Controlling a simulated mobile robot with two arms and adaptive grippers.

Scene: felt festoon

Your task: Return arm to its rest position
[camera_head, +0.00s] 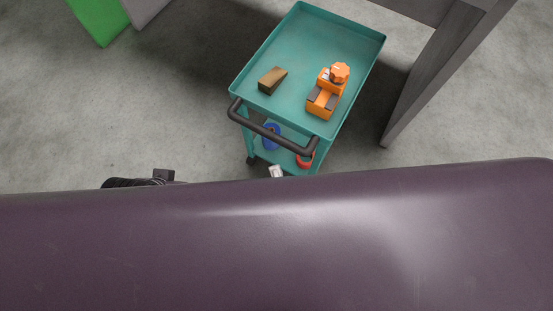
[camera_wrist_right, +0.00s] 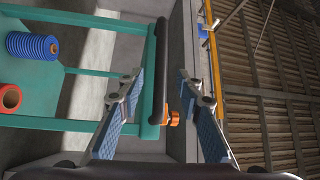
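My right gripper (camera_wrist_right: 158,78) is open in the right wrist view, its two blue-padded fingers apart with nothing held between them. The dark cart handle (camera_wrist_right: 158,60) shows beyond the fingers, and I cannot tell whether they touch it. The rest of that arm is hidden behind a large purple surface. My left gripper is not in view.
A teal cart (camera_head: 300,38) carries an orange device (camera_head: 322,104) and a brown block (camera_head: 272,80). Its lower shelf holds a blue spool (camera_head: 270,137) and a red roll (camera_head: 304,161). A grey table leg (camera_head: 430,80) stands right of it.

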